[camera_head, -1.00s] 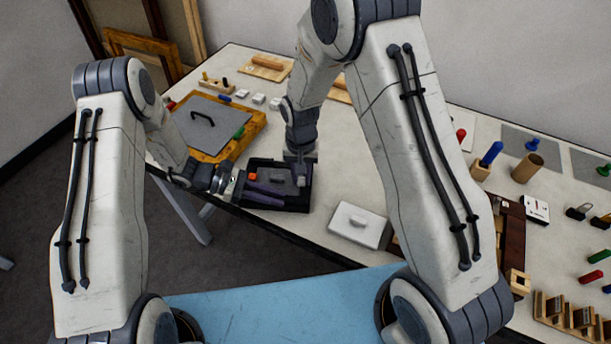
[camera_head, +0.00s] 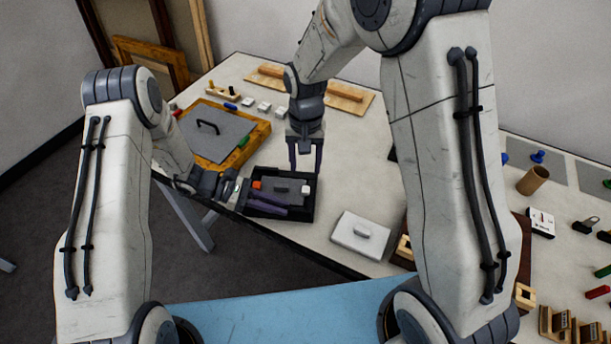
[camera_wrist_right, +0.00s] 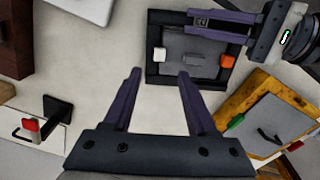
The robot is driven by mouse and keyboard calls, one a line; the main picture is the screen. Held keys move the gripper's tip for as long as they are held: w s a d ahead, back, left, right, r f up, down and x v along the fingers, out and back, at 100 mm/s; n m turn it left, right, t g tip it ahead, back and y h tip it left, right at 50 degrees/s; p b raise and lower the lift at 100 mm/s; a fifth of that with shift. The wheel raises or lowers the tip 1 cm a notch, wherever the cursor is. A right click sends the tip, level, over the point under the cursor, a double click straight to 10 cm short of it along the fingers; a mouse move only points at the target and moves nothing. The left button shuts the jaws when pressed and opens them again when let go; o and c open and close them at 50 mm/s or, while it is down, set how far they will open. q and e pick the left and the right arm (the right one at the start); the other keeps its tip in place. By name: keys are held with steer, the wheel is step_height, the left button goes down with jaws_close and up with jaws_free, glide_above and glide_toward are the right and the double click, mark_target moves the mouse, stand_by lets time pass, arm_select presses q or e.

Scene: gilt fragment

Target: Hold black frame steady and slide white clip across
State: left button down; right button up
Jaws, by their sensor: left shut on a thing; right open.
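The black frame (camera_head: 300,212) lies on the table near its front edge, with a grey panel inside. The white clip (camera_head: 305,189) sits at the panel's right end and the orange clip (camera_head: 257,184) at its left end. In the right wrist view the white clip (camera_wrist_right: 159,54) is by the frame's left wall, and the orange clip (camera_wrist_right: 228,61) is at the other end. My left gripper (camera_head: 268,200) is shut on the frame's near side. My right gripper (camera_head: 305,170) is open and empty, just beyond the frame. In the wrist view its fingertips (camera_wrist_right: 159,74) are apart from the white clip.
A wooden-edged board with a grey panel (camera_head: 205,130) lies left of the frame. A white lidded box (camera_head: 360,235) lies to the right. Small white blocks (camera_head: 264,107) and wooden-handled boards (camera_head: 345,96) lie farther back. Table behind the frame is mostly clear.

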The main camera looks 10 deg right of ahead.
steer(key=shift+r, duration=1.45)
arm_select(q)
steer(key=c, duration=0.8)
jaws_free()
steer(key=shift+o, duration=0.2)
steer(key=shift+a, duration=0.1)
